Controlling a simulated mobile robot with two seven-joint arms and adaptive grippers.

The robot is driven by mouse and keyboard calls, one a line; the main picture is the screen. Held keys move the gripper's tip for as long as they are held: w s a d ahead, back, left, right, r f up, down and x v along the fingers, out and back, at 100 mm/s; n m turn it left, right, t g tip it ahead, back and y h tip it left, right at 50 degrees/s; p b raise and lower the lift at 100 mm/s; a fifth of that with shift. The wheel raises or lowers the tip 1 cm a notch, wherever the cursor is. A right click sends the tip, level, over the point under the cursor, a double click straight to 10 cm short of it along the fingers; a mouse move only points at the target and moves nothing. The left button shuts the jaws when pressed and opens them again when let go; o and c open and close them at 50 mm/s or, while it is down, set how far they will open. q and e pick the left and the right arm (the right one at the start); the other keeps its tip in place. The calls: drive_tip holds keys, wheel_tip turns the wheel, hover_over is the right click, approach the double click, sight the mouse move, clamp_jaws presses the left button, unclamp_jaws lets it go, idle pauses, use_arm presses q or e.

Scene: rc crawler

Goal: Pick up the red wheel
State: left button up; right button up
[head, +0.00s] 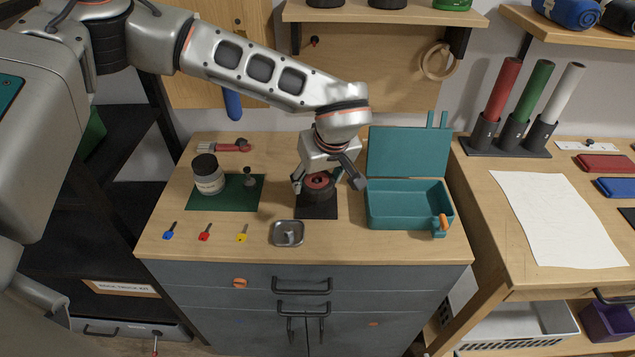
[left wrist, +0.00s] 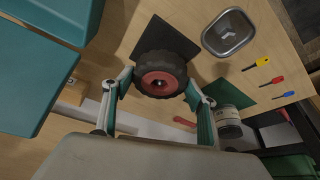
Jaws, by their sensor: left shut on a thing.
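The red wheel (head: 318,183), a black tyre with a red hub, is at the dark square mat (head: 316,212) on the wooden cabinet top. It also shows in the left wrist view (left wrist: 162,81), hub facing the camera. My left gripper (head: 328,180) comes down from above and is shut on the wheel. In the left wrist view its two fingers (left wrist: 159,88) press on opposite sides of the tyre. The mat is behind the wheel there; I cannot tell whether the wheel still touches it. My right gripper is not in view.
An open teal box (head: 405,226) stands close to the right. A small metal tray (head: 287,233) is in front. To the left are a green mat (head: 225,202), a jar (head: 208,175) and blue, red and yellow small tools (head: 205,232). A shelf (head: 385,14) hangs above.

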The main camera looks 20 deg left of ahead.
use_arm(q)
wheel_tip(320, 180, up, 19)
idle(0.4)
